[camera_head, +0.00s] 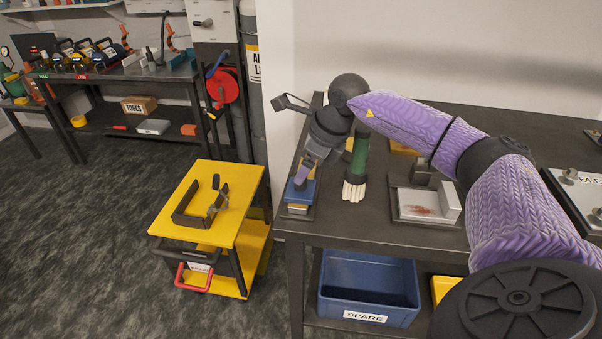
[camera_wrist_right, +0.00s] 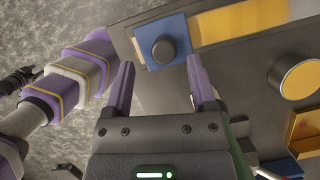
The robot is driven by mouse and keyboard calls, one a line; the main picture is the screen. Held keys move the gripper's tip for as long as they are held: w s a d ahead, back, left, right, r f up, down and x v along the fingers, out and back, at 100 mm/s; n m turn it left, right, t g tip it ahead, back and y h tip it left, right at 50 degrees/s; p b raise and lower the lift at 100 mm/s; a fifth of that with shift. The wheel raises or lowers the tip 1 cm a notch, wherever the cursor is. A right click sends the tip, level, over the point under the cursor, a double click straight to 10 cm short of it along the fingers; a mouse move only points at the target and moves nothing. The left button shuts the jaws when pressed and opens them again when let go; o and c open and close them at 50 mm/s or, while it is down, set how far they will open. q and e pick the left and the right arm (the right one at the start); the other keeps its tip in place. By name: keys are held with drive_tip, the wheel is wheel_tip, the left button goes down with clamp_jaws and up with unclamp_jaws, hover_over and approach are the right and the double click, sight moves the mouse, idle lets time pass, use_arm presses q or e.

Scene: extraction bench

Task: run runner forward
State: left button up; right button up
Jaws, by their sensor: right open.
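The runner looks to be a blue block (camera_head: 292,196) with a black round knob, on a narrow dark base at the left end of the bench. In the right wrist view the blue block (camera_wrist_right: 147,54) sits at one end of a yellow strip (camera_wrist_right: 242,22), with its knob upright. My right gripper (camera_head: 304,178) reaches down over the block, partly hiding it. In the wrist view its open fingers (camera_wrist_right: 160,85) are spread, with the knob beyond their tips and roughly between them. Nothing is held. My left gripper is not seen.
A brush with a green handle (camera_head: 358,158) stands close right of the gripper. A metal tray (camera_head: 408,205) lies farther right. A blue SPARE bin (camera_head: 368,285) is on the lower shelf. A yellow cart (camera_head: 235,215) stands left of the bench, across a gap.

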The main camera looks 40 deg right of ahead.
drive_tip(key=v, duration=0.6)
drive_tip(key=shift+p, duration=0.35)
drive_tip(key=shift+s, duration=0.1)
